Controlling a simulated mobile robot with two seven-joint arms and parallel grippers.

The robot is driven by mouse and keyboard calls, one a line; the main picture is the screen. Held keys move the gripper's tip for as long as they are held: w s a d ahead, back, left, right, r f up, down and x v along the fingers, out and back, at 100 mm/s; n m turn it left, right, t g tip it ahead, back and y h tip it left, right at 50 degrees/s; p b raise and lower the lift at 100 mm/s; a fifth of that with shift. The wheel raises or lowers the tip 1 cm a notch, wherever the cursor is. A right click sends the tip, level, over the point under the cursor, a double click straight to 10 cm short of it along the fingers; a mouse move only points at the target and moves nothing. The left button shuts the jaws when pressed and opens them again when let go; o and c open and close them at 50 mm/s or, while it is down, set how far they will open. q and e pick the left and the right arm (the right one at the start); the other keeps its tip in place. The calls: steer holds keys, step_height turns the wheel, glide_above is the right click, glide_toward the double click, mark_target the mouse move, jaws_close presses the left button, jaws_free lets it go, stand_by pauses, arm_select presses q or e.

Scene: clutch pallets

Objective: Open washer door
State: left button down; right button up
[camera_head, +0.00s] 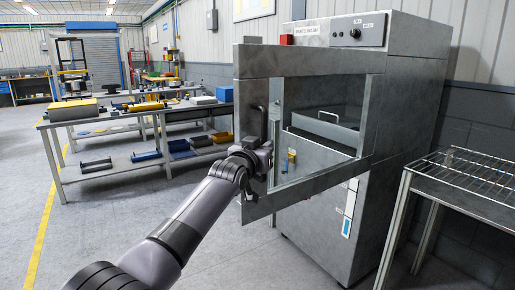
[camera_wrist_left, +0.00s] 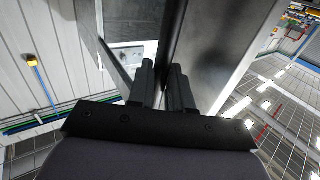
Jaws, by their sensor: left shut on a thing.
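The washer (camera_head: 408,100) is a tall grey metal cabinet at the right of the head view. Its door (camera_head: 305,62), a metal frame around a large window, stands swung out from the front, with its free edge at the left. A dark vertical handle (camera_head: 263,120) is on the free-edge side of the door. My left gripper (camera_head: 262,150) is at this handle and shut on it. My right gripper is out of view.
A wire-topped metal table (camera_head: 470,172) stands at the right, beside the washer. A workbench (camera_head: 125,118) with trays and parts stands behind at the left. The floor (camera_head: 110,225) at the front left is clear. A control panel (camera_head: 358,31) is at the washer's top.

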arm_select(q)
steer(key=shift+s+d+r, duration=0.4)
steer(key=shift+d+r, duration=0.1)
steer(key=shift+d, duration=0.1)
steer(key=c, duration=1.2)
jaws_free()
steer(key=shift+d, duration=0.1)
steer(key=shift+o, duration=0.2)
steer(key=shift+w+d+f, duration=0.1)
steer(key=shift+w+f, duration=0.05)
steer(key=shift+f, duration=0.15)
steer(key=shift+a+f, duration=0.15)
steer(key=shift+a, duration=0.05)
